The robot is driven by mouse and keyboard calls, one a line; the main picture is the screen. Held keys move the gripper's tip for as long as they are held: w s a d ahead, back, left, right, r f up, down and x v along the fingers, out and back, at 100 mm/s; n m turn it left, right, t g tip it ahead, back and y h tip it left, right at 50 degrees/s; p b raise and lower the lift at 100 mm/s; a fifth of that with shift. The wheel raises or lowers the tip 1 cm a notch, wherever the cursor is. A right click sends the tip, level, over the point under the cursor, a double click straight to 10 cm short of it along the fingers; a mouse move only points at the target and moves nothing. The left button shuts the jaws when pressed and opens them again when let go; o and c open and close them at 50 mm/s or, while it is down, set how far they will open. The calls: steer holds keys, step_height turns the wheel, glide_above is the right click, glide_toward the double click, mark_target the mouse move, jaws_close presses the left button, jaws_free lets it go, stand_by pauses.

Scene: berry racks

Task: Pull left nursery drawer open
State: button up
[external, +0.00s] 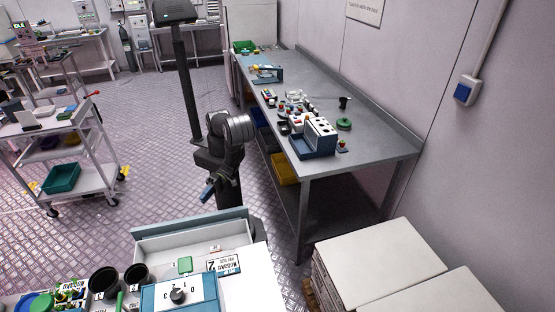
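A white unit with a pale teal rim (190,222) stands at the bottom of the external view. A plate with blue edges and upside-down lettering with a 2 (225,264) lies on the near side of the bay. My arm stands beyond the rim. My gripper (208,190) seems to be at the small blue-grey end left of the arm, above the floor and apart from the unit. Its fingers are too small to read.
A long metal bench (384,146) with racks stands right, a white cart (88,183) left, pale boxes (380,262) lower right. Floor between cart and arm is clear.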

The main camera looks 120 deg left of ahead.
steer(key=s+a+r, duration=0.2)
steer(key=a, duration=1.3)
steer(key=shift+s+r+g+y, duration=0.15)
steer(key=shift+r+g+y, duration=0.15)
steer(key=shift+r, duration=0.05)
stand_by(0.4)
steer(key=shift+o, duration=1.3)
steer(key=shift+n+h, duration=0.3)
steer(key=shift+h, duration=0.2)
steer(key=shift+w+d+f, duration=0.6)
steer(key=shift+d+f, duration=0.85)
steer(key=shift+d, duration=2.8)
steer(key=shift+w+d+f, duration=0.6)
steer(key=shift+d+f, duration=0.8)
steer(key=shift+d, duration=2.9)
steer(key=shift+w+d+f, duration=0.6)
steer(key=shift+d+f, duration=0.85)
steer(key=shift+d, duration=2.8)
